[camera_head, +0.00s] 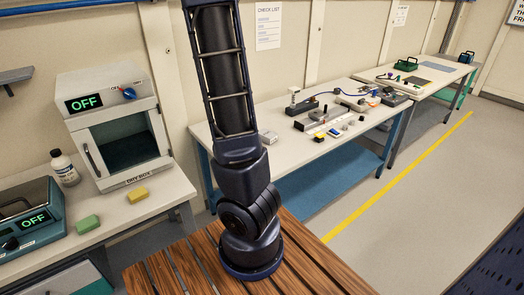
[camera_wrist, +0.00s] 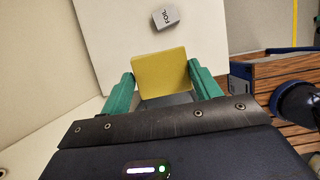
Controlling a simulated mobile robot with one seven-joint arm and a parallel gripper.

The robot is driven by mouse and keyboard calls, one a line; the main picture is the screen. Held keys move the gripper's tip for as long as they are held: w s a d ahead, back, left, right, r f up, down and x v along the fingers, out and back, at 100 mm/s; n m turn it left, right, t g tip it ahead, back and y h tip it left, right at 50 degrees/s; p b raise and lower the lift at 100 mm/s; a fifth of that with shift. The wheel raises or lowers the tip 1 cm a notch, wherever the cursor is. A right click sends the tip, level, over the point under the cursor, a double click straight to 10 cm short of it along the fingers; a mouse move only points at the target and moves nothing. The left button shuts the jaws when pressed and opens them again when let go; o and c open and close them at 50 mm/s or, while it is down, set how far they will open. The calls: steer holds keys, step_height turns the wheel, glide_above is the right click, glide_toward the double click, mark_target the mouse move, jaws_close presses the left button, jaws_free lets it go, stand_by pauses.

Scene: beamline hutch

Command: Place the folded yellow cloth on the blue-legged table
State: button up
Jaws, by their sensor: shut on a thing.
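In the wrist view, the folded yellow cloth (camera_wrist: 160,72) is between the green fingers of my gripper (camera_wrist: 160,80), which is shut on it. The cloth looks flat and roughly square. A white tabletop (camera_wrist: 105,28) lies beyond and below it; I cannot tell whether the cloth touches it. In the head view, the blue-legged table (camera_head: 291,152) stands along the wall behind my arm. My gripper and the held cloth are hidden in that view.
Several tools crowd the table's middle. A yellow block (camera_head: 138,194) and a green block (camera_head: 87,224) lie on the left bench by a small oven (camera_head: 112,125).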

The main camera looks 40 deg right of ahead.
step_height(320, 180, down, 42)
steer(key=shift+r, duration=0.1)
stand_by(0.6)
steer(key=o, duration=0.6)
steer(key=shift+f, duration=0.2)
steer(key=o, duration=0.3)
steer(key=shift+o, duration=0.2)
steer(key=shift+r, duration=0.1)
